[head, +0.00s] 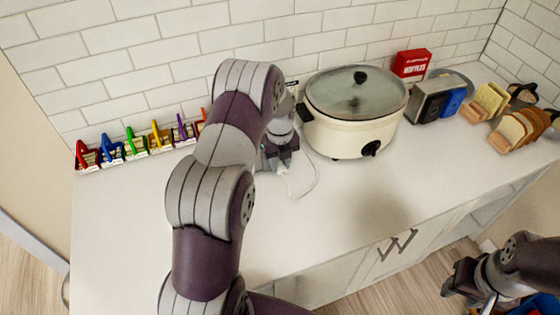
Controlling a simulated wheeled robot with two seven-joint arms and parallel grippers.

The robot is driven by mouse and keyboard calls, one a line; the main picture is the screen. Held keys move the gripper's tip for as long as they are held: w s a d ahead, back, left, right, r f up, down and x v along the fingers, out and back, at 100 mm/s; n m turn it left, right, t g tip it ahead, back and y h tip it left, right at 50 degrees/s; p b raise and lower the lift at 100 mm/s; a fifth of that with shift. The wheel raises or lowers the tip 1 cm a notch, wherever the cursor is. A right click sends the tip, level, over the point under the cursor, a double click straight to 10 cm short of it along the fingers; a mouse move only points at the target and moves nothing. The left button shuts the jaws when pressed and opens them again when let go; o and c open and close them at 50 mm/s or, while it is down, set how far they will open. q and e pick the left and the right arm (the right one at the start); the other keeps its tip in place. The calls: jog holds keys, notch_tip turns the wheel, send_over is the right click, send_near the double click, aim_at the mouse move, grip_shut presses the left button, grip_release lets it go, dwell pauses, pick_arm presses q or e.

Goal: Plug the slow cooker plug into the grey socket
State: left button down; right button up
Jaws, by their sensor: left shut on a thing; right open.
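The cream slow cooker (352,138) with a glass lid stands on the white counter near the back wall. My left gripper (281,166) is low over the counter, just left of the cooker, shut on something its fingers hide. A white cord (314,182) loops over the counter from the gripper toward the cooker, so the held thing appears to be the plug. I cannot make out the grey socket; my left arm covers part of the back wall and counter. My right gripper (462,280) is open at the lower right, in front of the counter and away from the cooker.
A row of small coloured items (130,145) lines the wall at the left. Right of the cooker stand a red waffles box (411,63), a toaster (432,101) and racks with bread slices (520,130). The counter front (330,225) is clear.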

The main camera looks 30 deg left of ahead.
pick_arm(q)
jog(key=shift+w+a, duration=0.75)
jog(key=shift+a, duration=0.1)
dwell(0.5)
jog(key=shift+w+a+r, duration=0.1)
jog(key=shift+w+a, duration=0.05)
jog(key=c, duration=0.8)
grip_release()
